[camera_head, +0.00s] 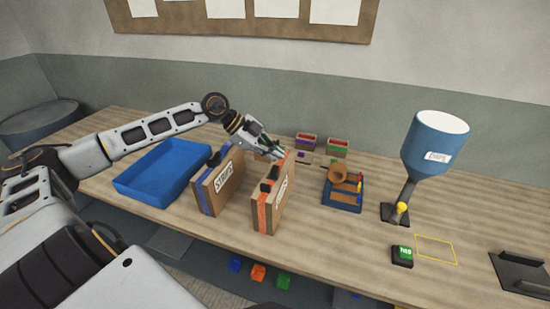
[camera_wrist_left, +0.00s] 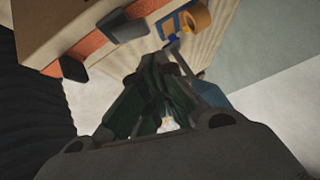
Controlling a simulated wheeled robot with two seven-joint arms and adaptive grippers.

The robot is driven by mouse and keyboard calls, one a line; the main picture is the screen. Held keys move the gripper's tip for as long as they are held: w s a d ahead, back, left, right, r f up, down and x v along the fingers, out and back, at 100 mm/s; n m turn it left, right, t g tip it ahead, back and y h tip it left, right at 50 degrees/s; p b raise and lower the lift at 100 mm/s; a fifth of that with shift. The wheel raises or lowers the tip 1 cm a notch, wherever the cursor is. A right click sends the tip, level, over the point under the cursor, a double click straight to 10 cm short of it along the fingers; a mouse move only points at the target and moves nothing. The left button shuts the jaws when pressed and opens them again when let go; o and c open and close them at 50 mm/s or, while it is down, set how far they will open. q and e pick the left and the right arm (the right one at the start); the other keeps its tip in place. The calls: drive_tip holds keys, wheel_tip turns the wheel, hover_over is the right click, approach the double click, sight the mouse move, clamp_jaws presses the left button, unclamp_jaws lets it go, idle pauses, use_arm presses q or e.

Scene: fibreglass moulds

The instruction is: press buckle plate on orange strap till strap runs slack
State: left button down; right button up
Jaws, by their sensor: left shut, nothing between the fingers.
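The orange strap (camera_head: 261,214) runs around a brown box (camera_head: 282,200) marked with a white label, standing upright on the bench. A dark buckle (camera_head: 265,188) sits on the strap near the top. In the left wrist view the orange strap (camera_wrist_left: 93,42) carries a dark buckle part (camera_wrist_left: 122,27) and a second dark piece (camera_wrist_left: 73,69). My left gripper (camera_head: 278,155) is shut and empty, just behind the top of the orange-strapped box. In the wrist view its fingers (camera_wrist_left: 165,65) are together beside the strap, apart from the buckle. My right gripper is not in view.
A similar box with a purple strap (camera_head: 205,197) stands to the left, with a blue tray (camera_head: 160,170) beyond it. A blue-based wooden device (camera_head: 345,192), a blue hopper (camera_head: 436,145) and a green-topped button (camera_head: 402,256) lie to the right. Small bins (camera_head: 337,147) stand behind.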

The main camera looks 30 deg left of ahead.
sight(275, 170)
use_arm(q)
drive_tip(key=shift+w+a+f, duration=0.1)
drive_tip(key=shift+w+f, duration=0.1)
drive_tip(key=shift+f, duration=0.45)
drive_tip(key=shift+w+f, duration=0.2)
drive_tip(key=shift+f, duration=0.45)
drive_tip(key=shift+p, duration=0.35)
